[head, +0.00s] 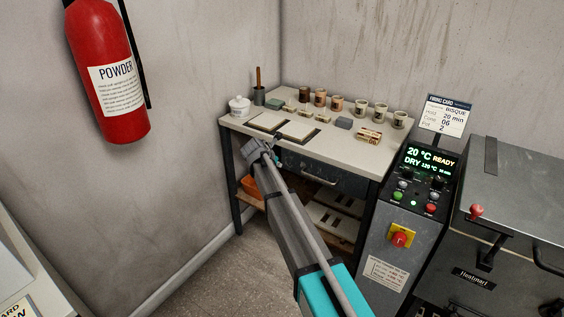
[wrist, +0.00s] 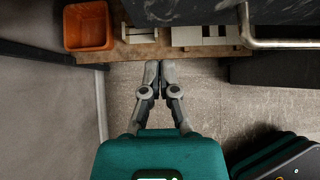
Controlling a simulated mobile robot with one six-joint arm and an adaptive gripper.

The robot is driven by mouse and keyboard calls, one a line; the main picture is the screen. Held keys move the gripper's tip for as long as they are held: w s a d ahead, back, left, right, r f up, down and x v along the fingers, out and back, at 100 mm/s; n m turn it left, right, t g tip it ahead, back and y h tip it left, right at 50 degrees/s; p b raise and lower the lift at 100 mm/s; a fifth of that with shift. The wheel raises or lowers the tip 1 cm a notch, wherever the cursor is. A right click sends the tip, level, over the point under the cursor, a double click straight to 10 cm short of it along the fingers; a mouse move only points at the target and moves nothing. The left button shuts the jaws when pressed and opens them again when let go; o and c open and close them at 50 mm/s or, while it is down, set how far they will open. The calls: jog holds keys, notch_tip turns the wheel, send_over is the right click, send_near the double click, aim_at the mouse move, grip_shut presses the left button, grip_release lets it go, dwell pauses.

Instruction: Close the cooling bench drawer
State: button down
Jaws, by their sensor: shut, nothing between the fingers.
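The cooling bench (head: 338,150) stands in the corner with a pale top and dark legs. Its dark drawer front (head: 345,181) shows below the top's front edge, partly hidden by my arm; I cannot tell how far out it stands. In the wrist view, a metal bar handle (wrist: 285,44) crosses the upper right, in front of a dark surface. My gripper (wrist: 152,65) is shut and empty. Its fingertips are left of the handle and apart from it, over the floor near the lower shelf's edge.
An orange bin (head: 251,187) and pale slabs (head: 331,222) are on the bench's lower shelf. Several cups and a white lidded jar (head: 239,106) stand on top. A control box (head: 400,239) and a grey kiln (head: 510,230) stand right. Floor (head: 225,275) at front left is clear.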

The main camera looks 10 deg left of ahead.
jog(key=p+v, duration=0.4)
jog(key=v, duration=0.4)
jog(key=shift+p, duration=0.35)
jog(key=shift+d+f, duration=0.1)
jog(key=shift+f, duration=0.05)
jog(key=s+d+f+m+g, duration=0.2)
jog(key=s+d+m, duration=0.45)
jog(key=d, duration=0.35)
jog(key=s+d+f+m+g, duration=0.25)
jog(key=s+d+m, duration=0.35)
jog(key=d+m, duration=0.3)
jog(key=s+d+m+g+y, duration=0.2)
jog(key=s+d+m, duration=0.55)
jog(key=s, duration=0.25)
jog(key=s+d+m+g+y, duration=0.2)
jog(key=s+d+m, duration=0.4)
jog(key=s+m, duration=0.25)
notch_tip(320, 180, up, 16)
jog(key=p, duration=1.7)
jog(key=shift+s+a+r+n, duration=0.15)
jog(key=shift+s+a+n, duration=0.1)
jog(key=shift+n, duration=0.2)
jog(key=shift+s+t, duration=0.1)
jog(key=shift+t, duration=0.15)
